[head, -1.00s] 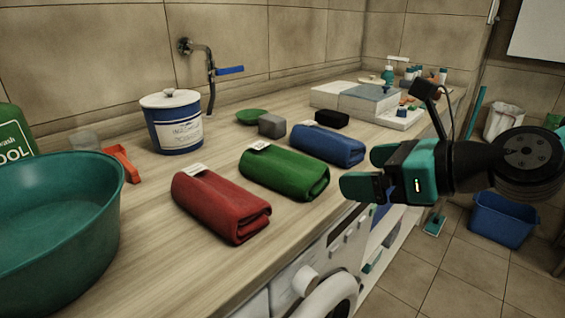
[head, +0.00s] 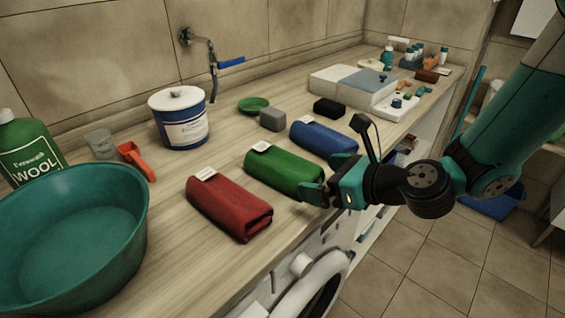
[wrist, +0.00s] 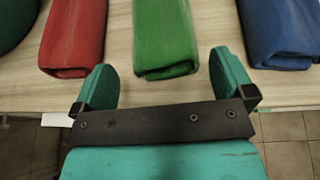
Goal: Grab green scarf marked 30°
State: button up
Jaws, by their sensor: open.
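The green scarf (head: 284,168) lies rolled on the wooden counter, between a red scarf (head: 229,205) and a blue scarf (head: 323,141). A small white tag (head: 261,147) sits on its far end; its marking is too small to read. My gripper (head: 318,180) is at the near end of the green scarf, by the counter's front edge. In the wrist view the green scarf (wrist: 166,40) lies ahead of the open fingers (wrist: 162,85), roughly centred between them. The fingers are empty, and a small gap shows before the scarf's end.
A teal basin (head: 75,235) stands at the left front, with a wool detergent bottle (head: 30,150) behind it. A blue and white tub (head: 180,120), a grey block (head: 272,119) and a black block (head: 328,107) stand behind the scarves. A washing machine (head: 310,275) is below the counter.

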aim_at(315, 175)
jog(key=p+x, duration=0.1)
jog(key=x, duration=0.4)
jog(key=shift+f, duration=0.1)
jog(key=shift+d, duration=0.1)
jog(key=c, duration=0.8)
